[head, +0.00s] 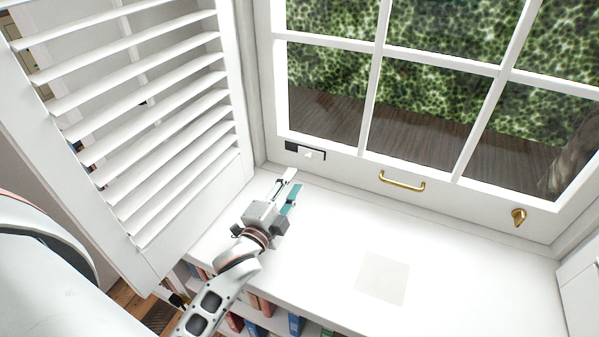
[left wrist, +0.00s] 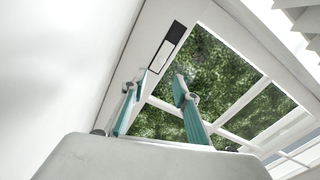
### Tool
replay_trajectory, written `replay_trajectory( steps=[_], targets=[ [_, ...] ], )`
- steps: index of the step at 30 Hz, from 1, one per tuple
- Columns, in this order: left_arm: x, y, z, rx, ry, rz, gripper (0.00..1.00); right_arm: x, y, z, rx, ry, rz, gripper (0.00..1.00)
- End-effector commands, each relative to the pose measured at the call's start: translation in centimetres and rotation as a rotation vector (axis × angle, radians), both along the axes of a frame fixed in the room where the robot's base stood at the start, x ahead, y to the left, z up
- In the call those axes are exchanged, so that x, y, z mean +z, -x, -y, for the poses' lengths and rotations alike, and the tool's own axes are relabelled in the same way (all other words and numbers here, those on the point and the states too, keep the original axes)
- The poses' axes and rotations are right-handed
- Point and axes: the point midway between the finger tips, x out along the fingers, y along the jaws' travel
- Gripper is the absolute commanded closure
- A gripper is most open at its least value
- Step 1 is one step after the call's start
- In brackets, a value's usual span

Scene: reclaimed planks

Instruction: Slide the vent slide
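The vent slide is a small dark slot (head: 291,146) with a white tab (head: 308,154) in the lower left of the window frame. In the left wrist view the slot's black part (left wrist: 175,32) and white part (left wrist: 161,56) lie ahead of the fingertips. My left gripper (head: 291,184) is above the sill, just below and left of the slot, pointing toward it. In the left wrist view my left gripper (left wrist: 160,82) has its two teal fingers apart with nothing between them. It appears not to touch the slide. My right gripper is not in view.
A white louvred shutter (head: 150,130) stands open at the left, close to my left arm. A brass handle (head: 401,182) and a brass latch (head: 518,217) sit on the window frame. The white sill (head: 440,270) is mostly clear, with a pale square (head: 384,278). Books line the shelf below.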

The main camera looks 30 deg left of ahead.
Motion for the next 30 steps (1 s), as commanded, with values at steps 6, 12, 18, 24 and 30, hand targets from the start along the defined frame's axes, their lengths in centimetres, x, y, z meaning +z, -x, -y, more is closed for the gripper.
replay_trajectory(
  steps=[6, 12, 18, 24, 30],
  targets=[
    [0.0, 2.4, 0.2, -0.001, 0.000, 0.001, 0.70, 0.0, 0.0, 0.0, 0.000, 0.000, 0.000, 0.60],
    [0.0, 2.9, 0.2, -0.001, 0.000, 0.000, 0.70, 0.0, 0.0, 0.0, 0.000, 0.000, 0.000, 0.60],
    [0.0, 2.9, 0.2, -0.001, 0.000, 0.001, 0.70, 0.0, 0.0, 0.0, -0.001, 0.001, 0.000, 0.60],
    [0.0, 2.9, 0.2, -0.001, 0.000, 0.001, 0.70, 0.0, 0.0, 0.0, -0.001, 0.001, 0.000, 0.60],
    [0.0, 2.9, 0.2, -0.001, 0.001, 0.000, 0.70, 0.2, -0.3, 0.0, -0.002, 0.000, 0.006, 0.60]
  ],
)
